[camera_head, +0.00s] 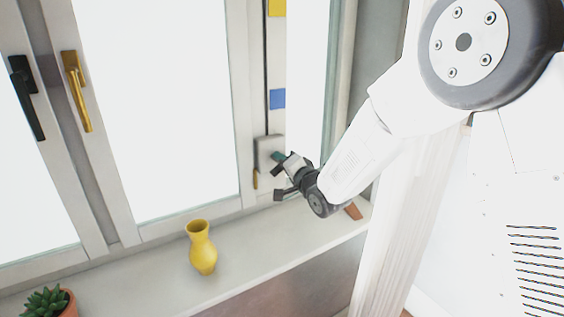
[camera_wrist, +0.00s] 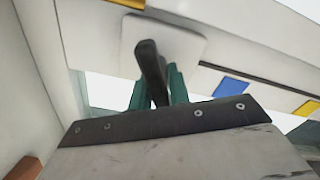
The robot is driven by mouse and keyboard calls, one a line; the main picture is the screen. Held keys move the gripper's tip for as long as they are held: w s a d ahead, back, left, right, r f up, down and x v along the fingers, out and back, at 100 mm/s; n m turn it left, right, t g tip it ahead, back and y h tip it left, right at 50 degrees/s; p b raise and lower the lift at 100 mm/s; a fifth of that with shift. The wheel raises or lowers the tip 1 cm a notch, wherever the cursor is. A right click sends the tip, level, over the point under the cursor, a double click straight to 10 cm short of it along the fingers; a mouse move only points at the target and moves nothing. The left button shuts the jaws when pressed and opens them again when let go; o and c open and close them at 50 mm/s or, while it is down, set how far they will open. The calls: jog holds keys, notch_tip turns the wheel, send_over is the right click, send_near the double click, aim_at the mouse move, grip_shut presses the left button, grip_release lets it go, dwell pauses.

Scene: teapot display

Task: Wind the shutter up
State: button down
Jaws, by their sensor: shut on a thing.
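The shutter's winder is a pale square plate (camera_head: 268,143) on the window frame at the right, below a dark vertical line with coloured marks. It also shows in the wrist view (camera_wrist: 190,45). A black crank handle (camera_wrist: 150,62) stands out from the plate. My gripper (camera_head: 279,158) is at the plate; its green fingertips (camera_wrist: 159,88) are shut on the crank handle, one on each side. In the head view the gripper largely hides the handle. No shutter slats show in the window panes, which are bright white.
A yellow mark (camera_head: 277,7) and a blue mark (camera_head: 277,98) sit beside the dark line. A yellow vase (camera_head: 202,250) and a potted succulent (camera_head: 66,301) stand on the sill (camera_head: 130,285). Black (camera_head: 27,97) and gold (camera_head: 76,90) window handles are at the left.

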jog(key=m, duration=0.5)
jog(key=shift+f+m, duration=0.2)
jog(key=shift+m, duration=0.1)
jog(key=m, duration=0.5)
jog(key=shift+f+m, duration=0.1)
jog(key=shift+m, duration=0.2)
jog(key=c, duration=1.3)
grip_release()
jog(key=shift+c, duration=0.2)
jog(key=v, duration=0.8)
jog(key=shift+w, duration=0.1)
